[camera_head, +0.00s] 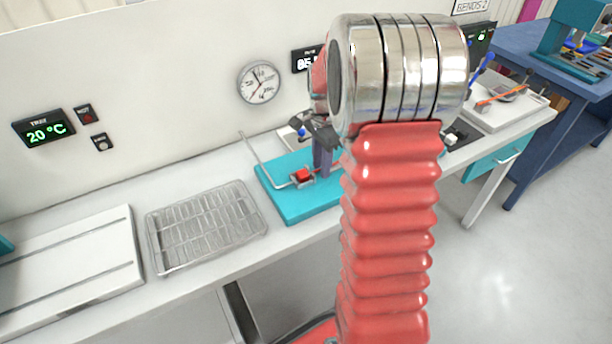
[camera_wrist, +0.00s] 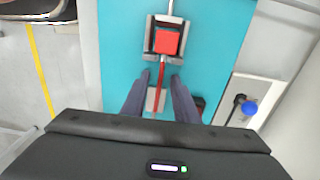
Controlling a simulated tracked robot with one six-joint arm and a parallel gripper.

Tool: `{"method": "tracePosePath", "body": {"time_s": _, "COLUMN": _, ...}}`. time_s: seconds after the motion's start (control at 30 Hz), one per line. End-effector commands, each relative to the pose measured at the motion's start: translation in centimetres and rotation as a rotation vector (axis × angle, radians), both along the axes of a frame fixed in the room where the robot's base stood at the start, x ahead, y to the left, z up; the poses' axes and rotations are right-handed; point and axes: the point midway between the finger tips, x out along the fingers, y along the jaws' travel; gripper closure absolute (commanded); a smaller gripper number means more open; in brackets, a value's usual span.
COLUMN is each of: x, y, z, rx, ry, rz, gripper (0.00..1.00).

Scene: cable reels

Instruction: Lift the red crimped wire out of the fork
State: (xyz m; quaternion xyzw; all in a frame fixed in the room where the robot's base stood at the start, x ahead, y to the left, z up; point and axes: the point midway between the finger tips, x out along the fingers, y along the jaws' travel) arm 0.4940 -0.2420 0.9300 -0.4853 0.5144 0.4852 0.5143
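A red block (camera_wrist: 167,42) sits in a grey metal holder (camera_wrist: 150,50), seen from above in the wrist view, on a teal base plate (camera_wrist: 120,60). The red wire (camera_wrist: 162,73) runs from the holder toward my gripper (camera_wrist: 162,78). My gripper is open, its two dark fingers on either side of the wire with gaps to both. A small grey block (camera_wrist: 154,98) shows between the fingers. In the head view the red block (camera_head: 302,175) and teal base (camera_head: 290,207) are left of my arm, which hides the wire's far part.
A wire tray (camera_head: 205,225) and a white slotted board (camera_head: 70,270) lie on the bench to the left. A thin metal rod (camera_head: 262,160) rises from the teal base. In the wrist view a white panel with a blue knob (camera_wrist: 250,108) stands right of the base.

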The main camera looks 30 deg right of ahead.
Motion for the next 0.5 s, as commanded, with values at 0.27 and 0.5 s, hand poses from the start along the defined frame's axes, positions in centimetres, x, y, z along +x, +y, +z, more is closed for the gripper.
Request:
{"method": "tracePosePath", "body": {"time_s": 0.27, "x": 0.01, "y": 0.02, "z": 0.03, "rx": 0.000, "ry": 0.000, "rz": 0.001, "gripper": 0.73}}
{"method": "tracePosePath", "body": {"time_s": 0.5, "x": 0.02, "y": 0.04, "z": 0.04, "rx": 0.000, "ry": 0.000, "rz": 0.001, "gripper": 0.78}}
